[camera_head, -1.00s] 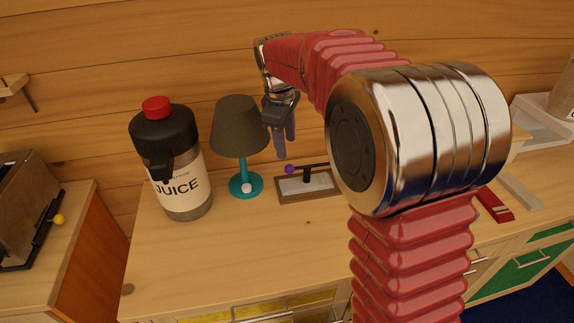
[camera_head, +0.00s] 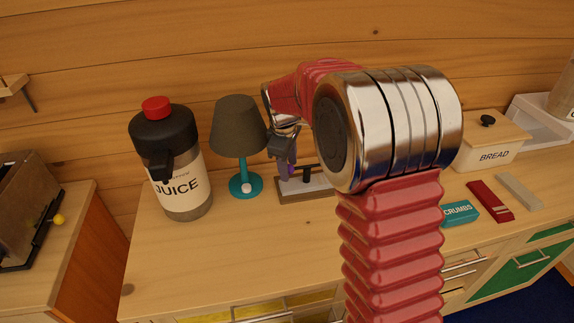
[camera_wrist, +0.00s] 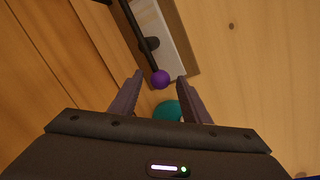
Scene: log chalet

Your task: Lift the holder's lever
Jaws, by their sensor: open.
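The holder (camera_head: 310,194) is a wooden-edged base with a pale top plate, standing on the counter behind my arm. Its dark lever bar ends in a purple ball (camera_wrist: 160,79), seen in the wrist view between and just ahead of my fingertips. The black bar and its post (camera_wrist: 149,44) run away from the ball over the pale plate (camera_wrist: 163,35). My gripper (camera_wrist: 159,84) is open, with one finger on each side of the ball; I cannot tell whether either touches it. In the head view my gripper (camera_head: 286,164) hangs over the holder's left end and mostly hides the ball.
A teal lamp (camera_head: 241,140) stands close left of my gripper. A juice dispenser (camera_head: 183,190) is further left. A bread box (camera_head: 490,150), a crumbs box (camera_head: 459,213) and a red item (camera_head: 490,201) are at right. The counter front is clear.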

